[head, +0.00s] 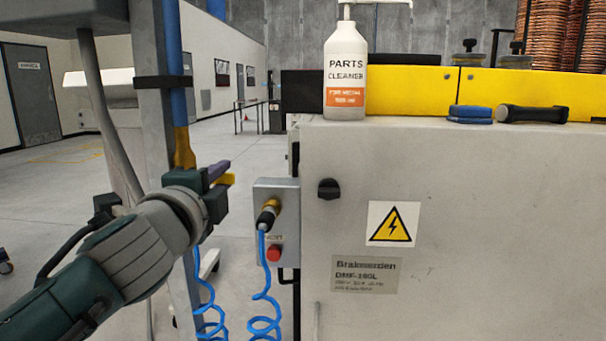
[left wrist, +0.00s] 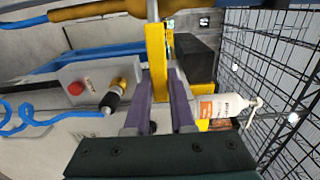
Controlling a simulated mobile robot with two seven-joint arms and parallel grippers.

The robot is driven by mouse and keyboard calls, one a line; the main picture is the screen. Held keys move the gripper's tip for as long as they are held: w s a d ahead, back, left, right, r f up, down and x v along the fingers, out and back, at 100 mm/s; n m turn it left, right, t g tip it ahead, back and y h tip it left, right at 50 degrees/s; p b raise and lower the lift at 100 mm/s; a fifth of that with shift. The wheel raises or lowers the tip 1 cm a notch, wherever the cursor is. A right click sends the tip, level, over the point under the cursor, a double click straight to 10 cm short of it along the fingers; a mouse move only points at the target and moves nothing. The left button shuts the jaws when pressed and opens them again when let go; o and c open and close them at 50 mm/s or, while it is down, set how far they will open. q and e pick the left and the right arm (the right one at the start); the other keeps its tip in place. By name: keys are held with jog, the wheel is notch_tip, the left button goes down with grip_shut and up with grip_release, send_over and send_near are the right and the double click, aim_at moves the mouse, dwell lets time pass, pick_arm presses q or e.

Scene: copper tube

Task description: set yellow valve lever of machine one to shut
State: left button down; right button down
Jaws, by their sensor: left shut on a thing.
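The yellow valve lever (head: 229,180) shows as a small yellow piece at my left gripper (head: 220,174) in the head view. In the left wrist view the lever (left wrist: 156,58) stands out across the pipe (left wrist: 90,11), between the purple fingers of my left gripper (left wrist: 161,88). The left gripper is shut on the lever. The valve body is mostly hidden behind the gripper in the head view. The blue pipe with a yellow lower section (head: 183,148) runs upright just behind the gripper. My right gripper is in neither view.
A grey box with a red button (head: 273,254) and a blue coiled hose (head: 265,300) are close right of the gripper. The machine cabinet (head: 460,240) fills the right, with a cleaner bottle (head: 345,65) on top. Open floor lies behind left.

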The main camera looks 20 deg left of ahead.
pick_arm(q)
jog(key=shift+f, duration=0.1)
dwell(0.3)
jog(key=c, duration=0.8)
grip_release()
jog(key=shift+o, duration=0.2)
jog(key=v, duration=1)
jog(key=shift+p, duration=0.4)
